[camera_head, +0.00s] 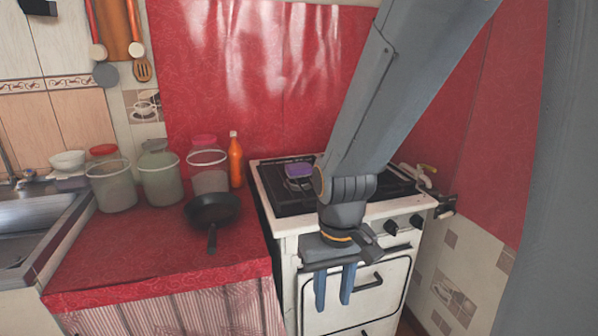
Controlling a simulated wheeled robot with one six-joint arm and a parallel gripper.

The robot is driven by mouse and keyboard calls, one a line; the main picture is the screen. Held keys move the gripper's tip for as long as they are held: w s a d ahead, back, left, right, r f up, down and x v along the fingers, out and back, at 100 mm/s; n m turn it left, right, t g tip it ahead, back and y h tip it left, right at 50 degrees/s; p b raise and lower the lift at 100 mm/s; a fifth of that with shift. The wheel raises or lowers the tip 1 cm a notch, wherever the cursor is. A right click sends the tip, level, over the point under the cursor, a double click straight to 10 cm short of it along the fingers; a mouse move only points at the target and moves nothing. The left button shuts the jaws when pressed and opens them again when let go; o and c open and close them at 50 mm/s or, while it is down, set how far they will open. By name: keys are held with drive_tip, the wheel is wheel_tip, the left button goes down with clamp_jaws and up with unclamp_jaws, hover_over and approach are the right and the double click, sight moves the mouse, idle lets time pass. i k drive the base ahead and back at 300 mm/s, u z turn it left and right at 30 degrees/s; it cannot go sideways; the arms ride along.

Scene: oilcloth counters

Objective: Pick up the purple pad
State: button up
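The purple pad (299,170) lies on the left part of the stove top (266,190), over the dark burner grate. It is small, and my arm stands close to its right side. My gripper (334,289) hangs in front of the stove, lower than the stove top and nearer to me than the pad. Its two blue fingers point down with a gap between them. Nothing shows between the fingers.
A black frying pan (212,209) sits on the red counter (150,255) left of the stove, its handle toward me. Several tubs and an orange bottle (235,162) stand behind it. A sink (35,235) is at far left. The counter's front is clear.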

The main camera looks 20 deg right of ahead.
sight(295, 171)
drive_tip(key=u, duration=0.05)
drive_tip(key=k, duration=0.5)
drive_tip(key=z, duration=0.55)
drive_tip(key=i, duration=1.2)
drive_tip(key=u, duration=0.5)
